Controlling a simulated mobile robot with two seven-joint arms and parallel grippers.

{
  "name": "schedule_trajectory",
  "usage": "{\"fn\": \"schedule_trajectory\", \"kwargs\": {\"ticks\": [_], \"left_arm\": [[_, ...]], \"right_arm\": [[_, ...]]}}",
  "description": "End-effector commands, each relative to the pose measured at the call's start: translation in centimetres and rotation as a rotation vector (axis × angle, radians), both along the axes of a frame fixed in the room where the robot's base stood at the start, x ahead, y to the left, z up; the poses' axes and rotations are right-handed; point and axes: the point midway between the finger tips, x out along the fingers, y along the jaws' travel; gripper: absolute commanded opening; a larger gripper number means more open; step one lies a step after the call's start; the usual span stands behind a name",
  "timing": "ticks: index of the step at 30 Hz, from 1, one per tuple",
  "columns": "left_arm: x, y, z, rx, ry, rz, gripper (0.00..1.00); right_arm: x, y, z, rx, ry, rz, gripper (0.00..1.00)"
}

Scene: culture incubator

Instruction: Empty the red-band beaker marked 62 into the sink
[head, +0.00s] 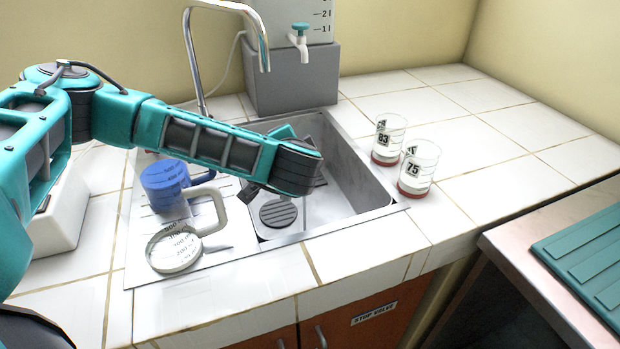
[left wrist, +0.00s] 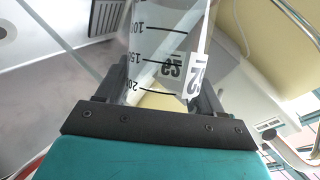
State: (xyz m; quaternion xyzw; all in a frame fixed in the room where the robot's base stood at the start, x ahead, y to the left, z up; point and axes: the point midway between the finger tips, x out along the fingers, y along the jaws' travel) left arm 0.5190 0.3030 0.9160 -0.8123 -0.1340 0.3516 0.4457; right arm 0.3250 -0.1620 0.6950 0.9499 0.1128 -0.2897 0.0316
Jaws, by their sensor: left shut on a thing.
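My left gripper (left wrist: 163,88) is shut on a clear beaker (left wrist: 150,42) with black graduation marks. A white label with black digits (left wrist: 195,75) on it is skewed, and I cannot read its number for sure. In the head view my left arm reaches over the sink (head: 357,178), and its wrist hides the fingers and the held beaker. I cannot tell the beaker's tilt, whether liquid is in it, or its band colour. My right gripper is not in view.
Red-band beakers marked 83 (head: 388,138) and 75 (head: 416,170) stand right of the sink. A clear handled jug (head: 172,250) and a blue item (head: 164,182) are on the drainboard. The faucet (head: 264,45) and a grey tank base (head: 290,80) stand behind.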

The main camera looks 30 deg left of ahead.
Motion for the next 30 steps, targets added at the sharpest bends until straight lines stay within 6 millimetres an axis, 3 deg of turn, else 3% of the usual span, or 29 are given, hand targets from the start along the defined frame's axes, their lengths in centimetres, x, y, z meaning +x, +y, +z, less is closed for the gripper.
{"fn": "schedule_trajectory", "kwargs": {"ticks": [30], "left_arm": [[0.09, -0.25, -0.13, 0.101, 0.046, 0.000, 0.19]], "right_arm": [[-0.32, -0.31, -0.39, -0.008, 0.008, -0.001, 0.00]]}}
